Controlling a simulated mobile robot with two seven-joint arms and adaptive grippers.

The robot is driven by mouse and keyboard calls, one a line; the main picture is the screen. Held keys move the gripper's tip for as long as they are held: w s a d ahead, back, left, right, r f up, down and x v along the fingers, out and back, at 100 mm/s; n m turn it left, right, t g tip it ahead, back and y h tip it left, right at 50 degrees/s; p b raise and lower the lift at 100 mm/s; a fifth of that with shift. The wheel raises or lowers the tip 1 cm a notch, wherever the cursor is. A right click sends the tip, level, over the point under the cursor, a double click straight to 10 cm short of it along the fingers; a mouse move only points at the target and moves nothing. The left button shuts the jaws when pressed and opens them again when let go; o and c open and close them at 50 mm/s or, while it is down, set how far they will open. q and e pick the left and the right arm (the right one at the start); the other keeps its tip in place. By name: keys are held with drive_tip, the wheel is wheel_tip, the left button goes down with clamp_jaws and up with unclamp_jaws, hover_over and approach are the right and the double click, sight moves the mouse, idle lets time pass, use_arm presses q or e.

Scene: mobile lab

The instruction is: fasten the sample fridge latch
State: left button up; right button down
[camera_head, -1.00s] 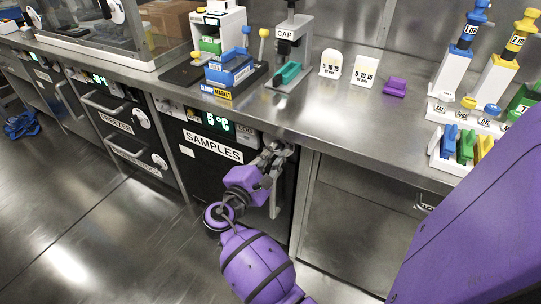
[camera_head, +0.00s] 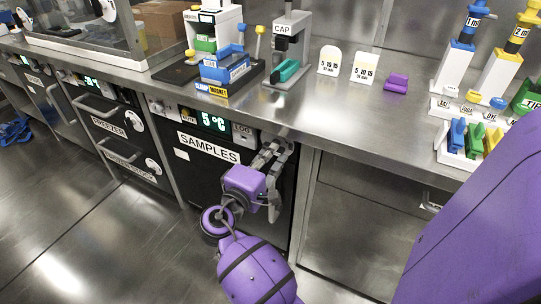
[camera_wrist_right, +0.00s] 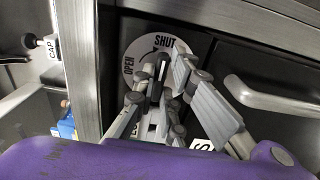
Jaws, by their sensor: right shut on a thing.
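The sample fridge (camera_head: 215,180) is the dark unit under the bench with the SAMPLES label and a green 5 °C display. Its door looks closed. My right gripper (camera_head: 275,150) is at the upper right of its front, below the bench edge, and covers the latch there. In the right wrist view, a white latch disc (camera_wrist_right: 143,47) marked OPEN and SHUT shows behind my right gripper (camera_wrist_right: 163,85). The gripper is shut on the latch lever, which is mostly hidden between the fingers; its exact angle is hard to tell. My left gripper is out of view.
A grey bar handle (camera_wrist_right: 268,98) lies right of the fingers in the wrist view. The freezer (camera_head: 115,130) stands left of the fridge. The steel bench (camera_head: 330,105) above carries a cap press (camera_head: 287,50), cards and racks.

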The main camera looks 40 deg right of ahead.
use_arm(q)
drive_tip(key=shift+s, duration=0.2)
use_arm(e)
drive_tip(key=c, duration=1.8)
unclamp_jaws()
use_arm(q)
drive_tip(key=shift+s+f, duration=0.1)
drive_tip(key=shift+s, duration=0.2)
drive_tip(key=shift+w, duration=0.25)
use_arm(e)
drive_tip(key=v, duration=1.2)
